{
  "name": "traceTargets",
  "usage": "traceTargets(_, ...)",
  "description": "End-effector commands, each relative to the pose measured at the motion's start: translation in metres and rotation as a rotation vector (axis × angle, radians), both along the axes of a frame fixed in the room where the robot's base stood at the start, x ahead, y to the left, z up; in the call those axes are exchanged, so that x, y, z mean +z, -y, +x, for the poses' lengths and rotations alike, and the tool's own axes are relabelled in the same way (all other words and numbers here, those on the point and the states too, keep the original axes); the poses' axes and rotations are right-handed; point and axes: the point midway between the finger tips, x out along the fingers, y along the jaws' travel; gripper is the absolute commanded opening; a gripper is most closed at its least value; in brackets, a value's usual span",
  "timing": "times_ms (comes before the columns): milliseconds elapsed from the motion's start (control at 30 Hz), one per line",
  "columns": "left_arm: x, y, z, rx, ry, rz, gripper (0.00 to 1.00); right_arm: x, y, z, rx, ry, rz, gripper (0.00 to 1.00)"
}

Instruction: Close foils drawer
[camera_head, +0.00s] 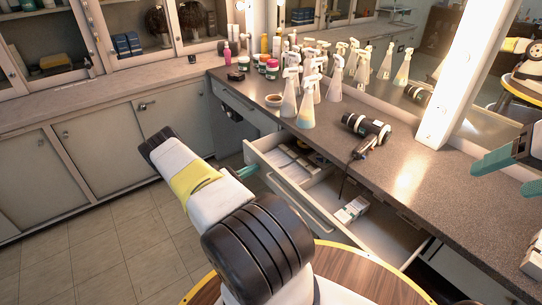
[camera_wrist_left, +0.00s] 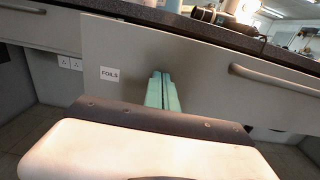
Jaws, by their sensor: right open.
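The foils drawer (camera_head: 262,160) is pulled out from under the counter in the head view. In the left wrist view its grey front (camera_wrist_left: 205,85) carries a FOILS label (camera_wrist_left: 109,73) and a bar handle (camera_wrist_left: 275,80). My left gripper (camera_head: 247,171) has its teal fingers together, empty, pointing at the drawer front; they also show in the left wrist view (camera_wrist_left: 161,88), right of the label and left of the handle. I cannot tell whether they touch the front. My right gripper (camera_head: 505,165) is open at the right edge, above the counter, partly out of frame.
Packets and a white-green box (camera_head: 351,210) lie in the open drawer space. A hair dryer (camera_head: 366,135) lies on the counter (camera_head: 410,170), its cord hanging over the edge. Several spray bottles (camera_head: 307,105) stand behind. A round wooden table (camera_head: 345,277) is in front; floor at left is clear.

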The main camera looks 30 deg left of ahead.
Motion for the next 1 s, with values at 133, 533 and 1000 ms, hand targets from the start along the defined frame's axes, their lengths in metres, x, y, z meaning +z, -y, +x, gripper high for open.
traceTargets(133, 0.0, 0.014, 0.032, -0.003, 0.002, -0.001, 0.0, 0.0, 0.0, 0.0, 0.0, 0.0, 0.0, 0.67)
traceTargets(533, 0.0, 0.055, 0.13, -0.003, 0.001, 0.0, 0.0, 0.0, 0.0, 0.0, 0.0, 0.0, 0.0, 0.67)
traceTargets(1000, 0.0, 0.079, 0.189, -0.001, 0.0, 0.0, 0.0, 0.0, 0.0, 0.0, 0.0, 0.0, 0.0, 0.67)
